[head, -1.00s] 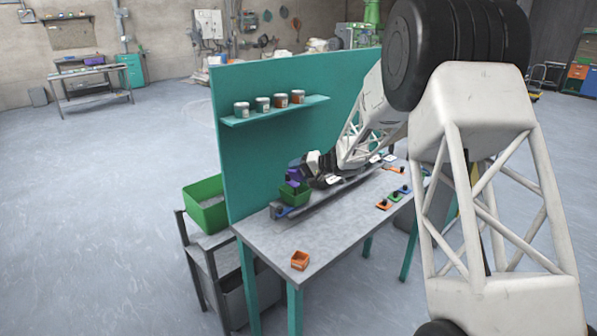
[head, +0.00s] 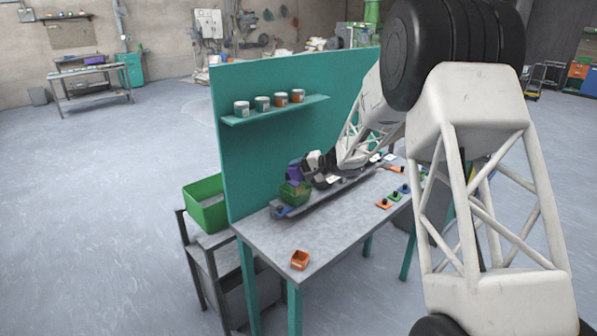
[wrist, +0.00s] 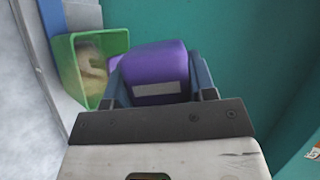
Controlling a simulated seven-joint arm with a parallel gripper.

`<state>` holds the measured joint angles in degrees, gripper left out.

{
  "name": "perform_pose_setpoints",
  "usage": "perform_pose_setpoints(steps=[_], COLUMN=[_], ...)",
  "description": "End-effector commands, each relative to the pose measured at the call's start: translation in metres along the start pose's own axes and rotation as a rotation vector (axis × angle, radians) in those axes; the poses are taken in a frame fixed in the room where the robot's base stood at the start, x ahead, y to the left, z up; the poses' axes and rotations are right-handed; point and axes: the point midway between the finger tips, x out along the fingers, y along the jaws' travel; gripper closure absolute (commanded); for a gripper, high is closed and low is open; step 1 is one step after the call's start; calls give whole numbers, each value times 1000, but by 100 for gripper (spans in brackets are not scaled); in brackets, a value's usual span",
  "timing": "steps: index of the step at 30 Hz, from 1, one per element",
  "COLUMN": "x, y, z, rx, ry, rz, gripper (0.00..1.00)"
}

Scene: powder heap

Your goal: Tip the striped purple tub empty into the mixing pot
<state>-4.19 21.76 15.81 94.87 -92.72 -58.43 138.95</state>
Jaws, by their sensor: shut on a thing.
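The purple tub (head: 294,174) is held up beside and above the green mixing pot (head: 286,195) on the bench. In the wrist view the purple tub (wrist: 155,62) has a pale stripe on its near side and is tipped, its mouth end turned toward the green pot (wrist: 68,72). My gripper (wrist: 160,84) is shut on the tub, one finger at each side. Tan powder (wrist: 92,68) lies in the pot. The inside of the tub is hidden, so I cannot tell whether powder is left in it.
A teal panel (head: 255,165) with a shelf of several jars (head: 263,104) stands close behind the tub. A small orange box (head: 300,260) sits on the bench front. Small coloured pieces (head: 394,196) lie at right. The bench middle (head: 320,220) is clear.

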Motion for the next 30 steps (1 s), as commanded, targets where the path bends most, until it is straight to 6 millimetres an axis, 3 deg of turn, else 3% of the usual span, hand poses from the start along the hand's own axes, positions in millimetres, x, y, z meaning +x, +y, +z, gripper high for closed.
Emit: perform_pose_setpoints(steps=[9, 22, 30], x=[2, 2, 3], y=[3, 3, 4], z=[-4, -4, -7], rx=[164, 194, 332], ry=[0, 0, 0], rz=[0, 0, 0], gripper=[74, 74, 74])
